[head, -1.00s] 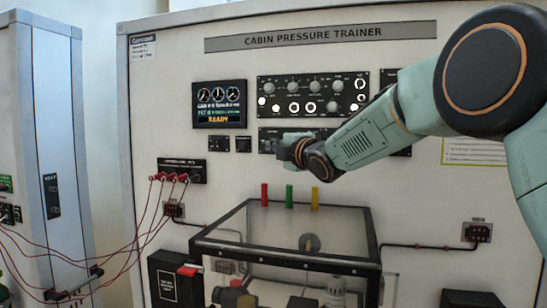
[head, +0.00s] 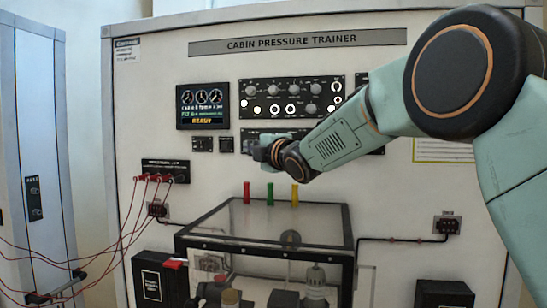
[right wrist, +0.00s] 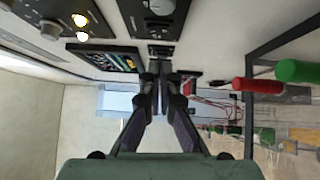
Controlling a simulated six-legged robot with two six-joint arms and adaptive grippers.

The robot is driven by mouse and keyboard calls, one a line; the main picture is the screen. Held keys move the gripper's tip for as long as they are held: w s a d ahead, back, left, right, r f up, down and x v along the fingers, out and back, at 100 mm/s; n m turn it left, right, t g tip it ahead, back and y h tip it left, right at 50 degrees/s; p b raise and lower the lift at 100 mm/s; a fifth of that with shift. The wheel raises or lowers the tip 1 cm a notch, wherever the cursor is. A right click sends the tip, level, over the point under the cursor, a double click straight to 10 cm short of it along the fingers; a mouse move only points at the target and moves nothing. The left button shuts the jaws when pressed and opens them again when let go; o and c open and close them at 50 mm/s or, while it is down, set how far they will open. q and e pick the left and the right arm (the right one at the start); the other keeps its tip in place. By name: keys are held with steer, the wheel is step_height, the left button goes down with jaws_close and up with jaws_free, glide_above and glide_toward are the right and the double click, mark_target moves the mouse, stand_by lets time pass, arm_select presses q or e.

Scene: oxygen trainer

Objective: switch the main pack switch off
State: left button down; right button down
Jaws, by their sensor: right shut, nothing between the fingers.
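My right gripper (head: 258,151) is at the front of the cabin pressure trainer (head: 140,90). It is shut and empty, in front of the lower left part of a dark switch panel (head: 262,133) below the knob panel. Gripper and arm cover much of that panel, so I cannot make out the main pack switch or its position. In the right wrist view the closed fingertips (right wrist: 160,72) point at a small dark panel (right wrist: 161,51) on the trainer's face; I cannot tell whether they touch it. My left gripper is not in view.
The display (head: 203,106) reads READY, with two small modules (head: 202,144) below it. A clear-topped chamber (head: 265,222) juts out below; red (head: 247,192), green (head: 270,191) and yellow (head: 295,195) pieces stand behind its top. Red cables (head: 120,240) hang at left.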

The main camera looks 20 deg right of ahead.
steer(key=s+d+f+b, duration=0.1)
steer(key=s+b, duration=0.3)
steer(key=s, duration=0.5)
steer(key=shift+s+d, duration=0.4)
steer(key=shift+d, duration=0.05)
steer(key=shift+d, duration=0.1)
steer(key=shift+a, duration=0.2)
